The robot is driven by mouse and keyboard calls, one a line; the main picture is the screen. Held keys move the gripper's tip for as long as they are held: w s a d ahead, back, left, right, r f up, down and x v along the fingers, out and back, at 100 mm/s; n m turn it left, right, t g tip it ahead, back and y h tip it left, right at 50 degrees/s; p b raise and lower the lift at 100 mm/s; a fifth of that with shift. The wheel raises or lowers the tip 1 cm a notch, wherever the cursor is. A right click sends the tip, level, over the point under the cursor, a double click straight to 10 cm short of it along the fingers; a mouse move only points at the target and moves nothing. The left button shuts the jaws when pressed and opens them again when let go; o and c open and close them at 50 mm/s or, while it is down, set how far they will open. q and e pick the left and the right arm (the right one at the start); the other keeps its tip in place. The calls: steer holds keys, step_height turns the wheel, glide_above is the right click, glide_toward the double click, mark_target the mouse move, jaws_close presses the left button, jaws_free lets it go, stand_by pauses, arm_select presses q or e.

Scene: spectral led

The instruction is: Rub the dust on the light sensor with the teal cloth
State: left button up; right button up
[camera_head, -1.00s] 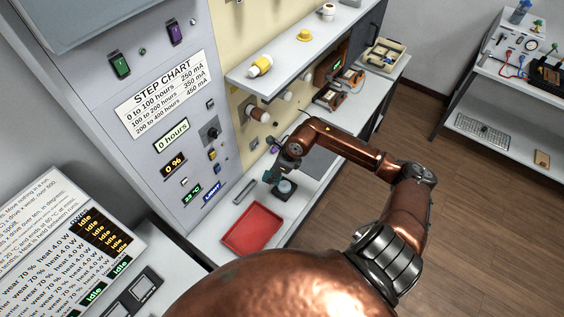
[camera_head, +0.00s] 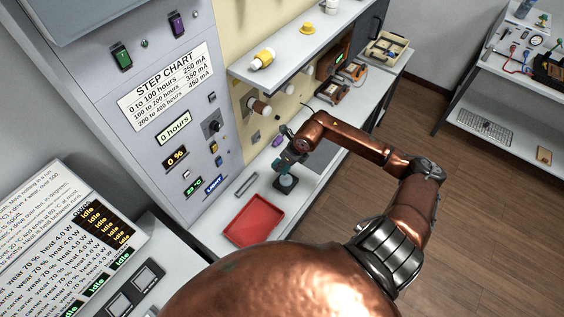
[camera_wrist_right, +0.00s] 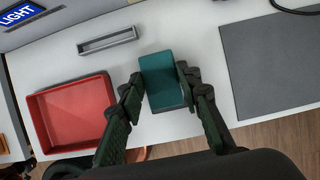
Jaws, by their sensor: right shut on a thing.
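The teal cloth (camera_wrist_right: 162,82) is held between the two fingers of my right gripper (camera_wrist_right: 158,92) in the right wrist view. In the head view, my right gripper (camera_head: 287,165) hangs just above and behind a small dark square device with a pale round top (camera_head: 286,183), which looks like the light sensor. In the right wrist view the sensor does not show and may be hidden by the cloth. I cannot make out dust, nor tell if the cloth touches the sensor. My left gripper is not in view.
A red tray (camera_head: 254,220) lies left of the sensor on the white bench. A narrow grey holder (camera_head: 246,184) lies by the panel, and a dark grey mat (camera_wrist_right: 275,62) lies right. A shelf (camera_head: 300,48) with a yellow-banded roll overhangs the bench.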

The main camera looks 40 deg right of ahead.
step_height(320, 180, down, 5)
steer(key=b, duration=0.3)
steer(key=shift+f, duration=0.15)
steer(key=s, duration=0.2)
steer(key=s+d+p, duration=0.1)
steer(key=shift+s+r, duration=0.2)
steer(key=shift+s, duration=0.15)
steer(key=shift+s+d+f, duration=0.1)
steer(key=shift+s+d, duration=0.15)
steer(key=shift+s, duration=0.35)
steer(key=shift+w+a+f+b, duration=0.1)
steer(key=shift+w+a+b, duration=0.15)
steer(key=shift+w, duration=0.25)
steer(key=shift+w+a+b, duration=0.1)
steer(key=shift+w+b, duration=0.15)
steer(key=shift+w, duration=0.45)
steer(key=shift+f+b, duration=0.5)
